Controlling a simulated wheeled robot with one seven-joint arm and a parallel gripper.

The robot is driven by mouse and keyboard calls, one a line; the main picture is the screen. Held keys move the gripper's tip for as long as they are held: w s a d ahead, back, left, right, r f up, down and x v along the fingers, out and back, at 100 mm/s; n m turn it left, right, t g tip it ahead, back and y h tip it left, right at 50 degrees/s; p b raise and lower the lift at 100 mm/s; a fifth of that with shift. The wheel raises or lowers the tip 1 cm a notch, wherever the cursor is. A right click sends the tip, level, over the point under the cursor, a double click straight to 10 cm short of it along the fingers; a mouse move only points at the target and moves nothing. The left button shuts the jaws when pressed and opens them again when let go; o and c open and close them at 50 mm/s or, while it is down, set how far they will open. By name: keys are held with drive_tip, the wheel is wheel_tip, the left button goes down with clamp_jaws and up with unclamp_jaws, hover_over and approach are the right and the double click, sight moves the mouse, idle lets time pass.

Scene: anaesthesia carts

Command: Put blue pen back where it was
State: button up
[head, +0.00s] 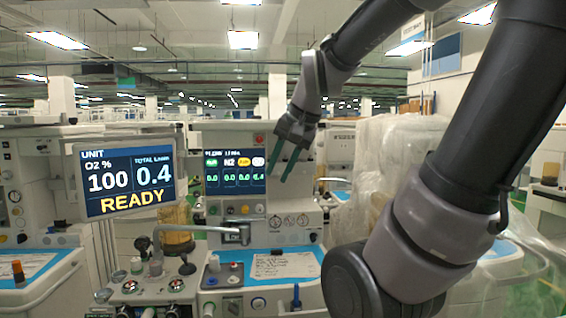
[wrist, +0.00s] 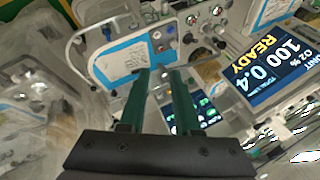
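My gripper (head: 281,160) is raised in front of the cart, beside the right edge of the gas display in the head view. In the wrist view its two green fingers (wrist: 158,75) are apart, with nothing held between them. A small dark-blue upright thing (head: 295,297), perhaps the blue pen, stands at the front of the cart's blue tray (head: 237,255) in the head view. I cannot make out the pen in the wrist view.
A white paper sheet (head: 285,265) lies on the tray; it also shows in the wrist view (wrist: 122,60). A READY monitor (head: 128,180) and a gas display (head: 235,172) stand behind. A jointed metal arm (head: 205,230) crosses left of the tray. Clear plastic-wrapped goods (head: 385,165) stand at right.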

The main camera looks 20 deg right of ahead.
drive_tip(key=s+n, duration=0.1)
drive_tip(key=s+a+r+n, duration=0.1)
drive_tip(key=s, duration=0.1)
drive_tip(key=s+r+n+t, duration=0.1)
drive_tip(key=shift+s+a+r, duration=0.1)
drive_tip(key=shift+s+a, duration=0.05)
drive_tip(key=shift+s, duration=0.25)
idle(1.9)
